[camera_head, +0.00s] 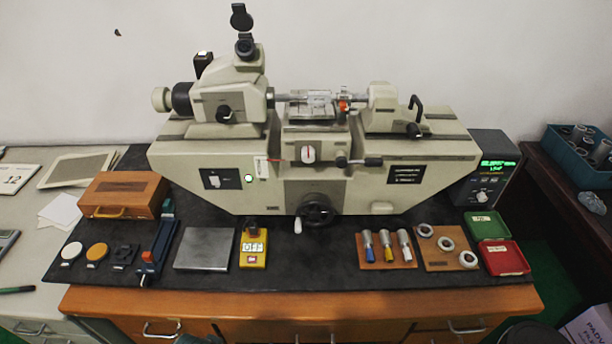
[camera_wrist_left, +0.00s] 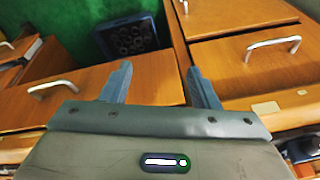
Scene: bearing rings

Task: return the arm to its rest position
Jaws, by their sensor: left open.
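My left gripper (camera_wrist_left: 160,68) shows in the left wrist view. Its two grey fingers are spread apart with nothing between them. It hangs in front of wooden drawer fronts (camera_wrist_left: 60,105) with metal handles. The bearing rings (camera_head: 446,244) sit on a small wooden board at the right of the black bench mat (camera_head: 345,275).
A large beige measuring machine (camera_head: 240,150) stands at the back of the bench. A red tray (camera_head: 503,258) and a green tray (camera_head: 487,225) lie at the right. A wooden box (camera_head: 122,194), a steel plate (camera_head: 205,248) and a yellow OFF block (camera_head: 253,247) are at the left.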

